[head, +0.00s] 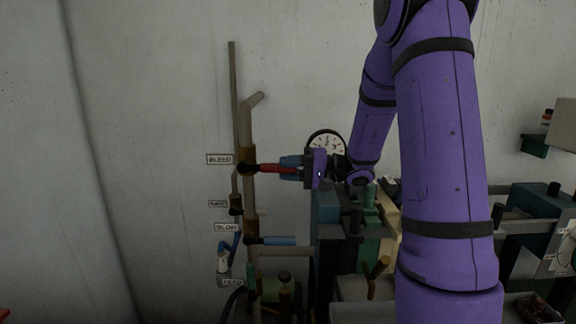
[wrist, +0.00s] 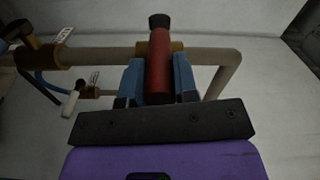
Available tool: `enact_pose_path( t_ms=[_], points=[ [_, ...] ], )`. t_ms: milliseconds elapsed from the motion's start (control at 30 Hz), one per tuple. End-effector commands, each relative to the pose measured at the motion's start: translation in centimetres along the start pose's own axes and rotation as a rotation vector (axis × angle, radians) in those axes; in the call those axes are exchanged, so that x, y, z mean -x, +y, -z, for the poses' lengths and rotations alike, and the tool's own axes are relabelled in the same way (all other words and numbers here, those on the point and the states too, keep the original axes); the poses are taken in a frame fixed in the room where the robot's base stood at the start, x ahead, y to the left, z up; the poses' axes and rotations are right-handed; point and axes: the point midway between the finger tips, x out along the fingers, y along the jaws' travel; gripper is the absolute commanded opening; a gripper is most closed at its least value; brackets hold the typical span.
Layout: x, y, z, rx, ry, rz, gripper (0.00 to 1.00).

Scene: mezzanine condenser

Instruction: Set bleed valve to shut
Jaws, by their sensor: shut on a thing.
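The bleed valve (head: 247,168) is a brass body on a vertical pipe, beside a label reading BLEED (head: 220,159). Its red lever (head: 275,169) points right, crosswise to the pipe, in the head view. My gripper (head: 291,168) comes from the right, its blue fingers shut on the lever's outer end. In the wrist view the red lever (wrist: 160,62) lies between the two blue fingers of my gripper (wrist: 159,80). The brass body (wrist: 176,47) shows partly behind the lever.
Below is another valve with a blue lever (head: 278,240) pointing right. A round gauge (head: 327,143) sits behind my wrist. Blue and green equipment (head: 328,225) stands below my gripper. The wall at left is bare.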

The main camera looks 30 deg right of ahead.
Motion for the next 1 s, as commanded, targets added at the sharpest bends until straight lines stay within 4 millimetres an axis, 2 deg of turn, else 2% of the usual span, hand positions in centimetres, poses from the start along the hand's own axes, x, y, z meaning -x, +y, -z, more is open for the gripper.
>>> enact_pose_path(
  t_ms=[433,467,533,833,1000],
  points=[
    [-0.1,0.3,-0.2,-0.006,-0.001,0.007,0.0],
    [-0.1,0.3,-0.2,-0.006,-0.001,0.007,0.34],
    [-0.1,0.3,-0.2,-0.006,-0.001,0.007,0.51],
    [0.1,0.2,-0.1,-0.003,0.001,0.008,0.53],
    [1.5,0.2,0.0,-0.003,0.003,0.007,0.53]
  ],
)
